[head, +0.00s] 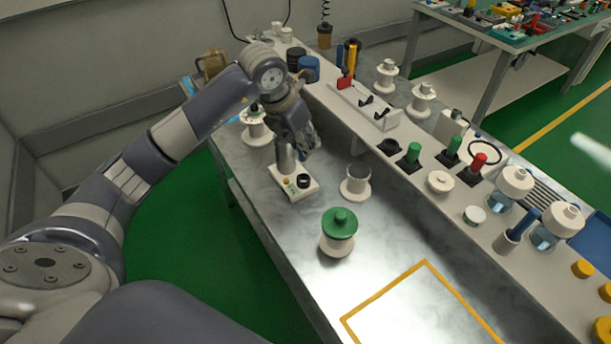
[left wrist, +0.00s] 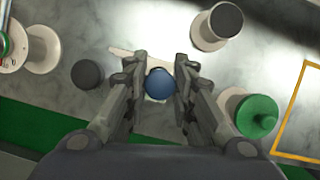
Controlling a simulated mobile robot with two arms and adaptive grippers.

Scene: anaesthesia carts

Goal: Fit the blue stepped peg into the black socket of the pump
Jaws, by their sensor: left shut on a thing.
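My left gripper (head: 290,142) is low over the workbench, just above and behind the white pump (head: 290,190). The pump has a round black socket (head: 303,181) and a small yellow button on its top. In the left wrist view my left gripper (left wrist: 159,88) is shut on the blue peg (left wrist: 159,82), whose round blue top shows between the fingers. Part of a pale body shows beyond it. The peg's lower end is hidden, so I cannot tell whether it touches the socket. My right gripper is not in view.
A green-topped white spool (head: 339,230) and a white flanged cup (head: 356,183) stand near the pump. Another white spool (head: 255,128) is behind the arm. A raised shelf with pegs and bottles runs along the right. The yellow-outlined area (head: 425,305) is clear.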

